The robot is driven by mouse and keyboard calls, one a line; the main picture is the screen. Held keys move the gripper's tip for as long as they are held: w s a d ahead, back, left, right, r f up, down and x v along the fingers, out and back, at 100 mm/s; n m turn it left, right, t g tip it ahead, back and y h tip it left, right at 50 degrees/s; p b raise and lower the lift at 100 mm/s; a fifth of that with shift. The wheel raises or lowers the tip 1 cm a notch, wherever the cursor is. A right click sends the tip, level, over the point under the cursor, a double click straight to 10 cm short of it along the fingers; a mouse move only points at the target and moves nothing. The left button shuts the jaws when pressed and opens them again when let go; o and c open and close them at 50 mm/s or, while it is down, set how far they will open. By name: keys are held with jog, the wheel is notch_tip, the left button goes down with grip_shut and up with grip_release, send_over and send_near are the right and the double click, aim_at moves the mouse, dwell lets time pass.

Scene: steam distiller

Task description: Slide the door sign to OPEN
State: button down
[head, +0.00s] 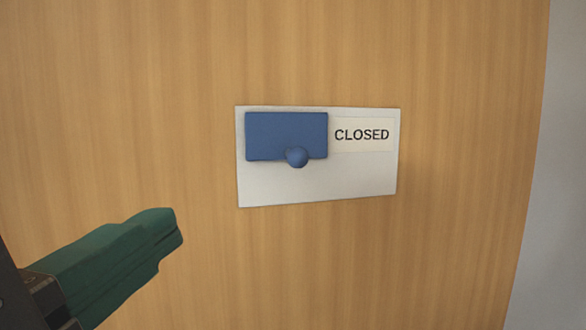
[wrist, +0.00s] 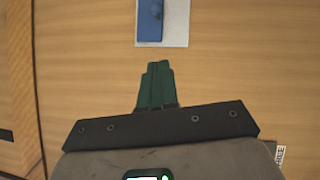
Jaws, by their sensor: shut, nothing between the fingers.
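The door sign is a pale grey plate (head: 318,183) on a wooden door. A blue sliding cover (head: 285,132) with a round blue knob (head: 297,157) sits over the left half of the plate. The word CLOSED shows on a cream label (head: 361,135) to the right of the cover; whatever lies behind the cover is hidden. My gripper (head: 175,228), with green fingers, is shut and empty, to the lower left of the sign and apart from it. In the wrist view the blue cover (wrist: 149,20) and plate (wrist: 176,25) lie beyond the closed fingertips (wrist: 158,66).
The wooden door (head: 440,240) fills most of the head view and is bare around the sign. A grey wall (head: 560,200) stands at the far right. A partly hidden label with dark lettering (wrist: 279,154) shows at the lower right of the wrist view.

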jog(key=shift+w, duration=0.1)
jog(key=p, duration=0.3)
send_near(268, 171)
notch_tip(268, 171, up, 2)
jog(key=shift+w+d+r+p, duration=0.15)
jog(key=shift+w+d, duration=0.2)
jog(key=shift+d, duration=0.25)
jog(key=shift+w+d+r+p, duration=0.15)
jog(key=shift+w+d, duration=0.15)
jog(key=shift+d, duration=0.35)
jog(key=shift+w+d+r+p, duration=0.15)
jog(key=shift+w+d, duration=0.2)
jog(key=shift+d, duration=0.25)
